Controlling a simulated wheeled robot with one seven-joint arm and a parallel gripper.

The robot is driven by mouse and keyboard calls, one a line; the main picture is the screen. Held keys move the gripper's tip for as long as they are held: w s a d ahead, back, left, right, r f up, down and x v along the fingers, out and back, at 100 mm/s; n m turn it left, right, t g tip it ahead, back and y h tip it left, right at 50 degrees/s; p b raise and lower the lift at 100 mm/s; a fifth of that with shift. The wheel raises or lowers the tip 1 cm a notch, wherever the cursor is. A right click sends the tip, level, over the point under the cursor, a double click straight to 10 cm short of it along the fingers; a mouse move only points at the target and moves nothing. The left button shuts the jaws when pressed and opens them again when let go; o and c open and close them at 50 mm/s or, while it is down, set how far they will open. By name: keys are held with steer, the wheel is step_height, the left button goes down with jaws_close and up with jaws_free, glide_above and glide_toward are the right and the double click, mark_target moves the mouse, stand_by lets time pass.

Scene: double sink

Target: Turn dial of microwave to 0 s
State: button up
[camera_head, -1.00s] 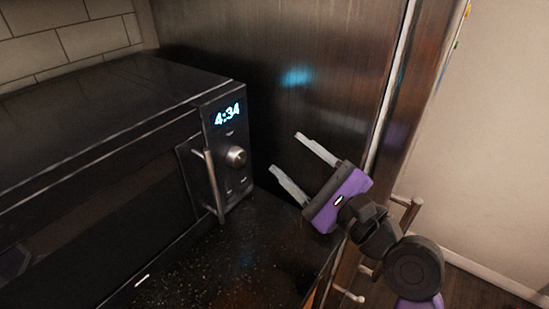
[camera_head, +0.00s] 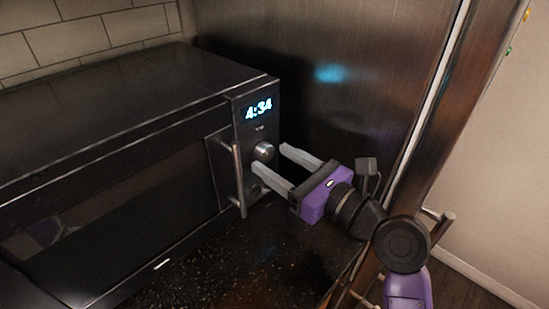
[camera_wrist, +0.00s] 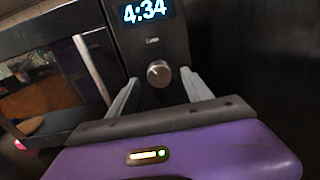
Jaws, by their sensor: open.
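The black microwave (camera_head: 130,130) stands on the dark counter, and its display (camera_head: 259,109) reads 4:34. Its round silver dial (camera_head: 263,152) sits below the display, right of the vertical door handle (camera_head: 238,178). My purple gripper (camera_head: 269,158) is open and empty, with its fingers pointing at the control panel close to the dial. In the wrist view the dial (camera_wrist: 159,73) appears between and beyond the two fingertips of my gripper (camera_wrist: 160,82). Whether a finger touches the panel cannot be told.
A tall dark metallic panel (camera_head: 340,110) rises just right of the microwave, close beside my gripper. The speckled counter (camera_head: 225,262) in front of the microwave is clear. White tiles (camera_head: 90,40) cover the back wall.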

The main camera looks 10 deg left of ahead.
steer(key=shift+w+a, duration=0.35)
steer(key=shift+a, duration=0.1)
jaws_close()
steer(key=shift+n, duration=0.3)
